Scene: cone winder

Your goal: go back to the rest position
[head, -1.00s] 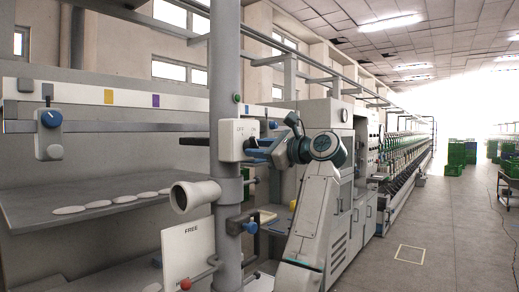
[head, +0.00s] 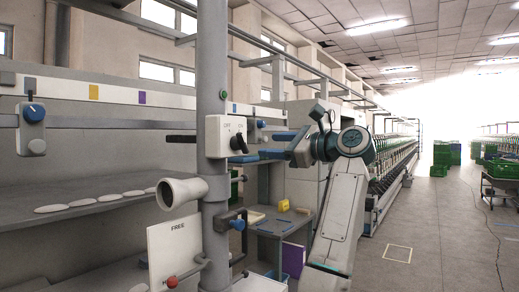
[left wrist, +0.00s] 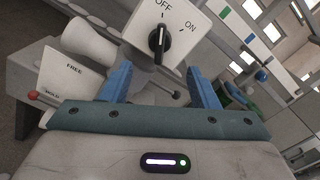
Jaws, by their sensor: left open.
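The white switch box (head: 226,136) with OFF and ON marks is on a grey post (head: 211,70). In the left wrist view its black knob (left wrist: 159,41) points up toward OFF. My left gripper (head: 268,145) is just right of the knob in the head view, with a small gap between them. Its blue fingers are apart and empty; in the left wrist view the gripper (left wrist: 160,86) spreads below the box, with nothing between the fingers. My right gripper is not in view.
A white funnel-like part (head: 181,191) and a FREE sign (head: 175,254) with a red ball (head: 172,282) are by the post. A grey shelf (head: 60,220) with several white discs is at left. A yellow item (head: 283,205) lies on a desk. The aisle floor (head: 450,230) at right is open.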

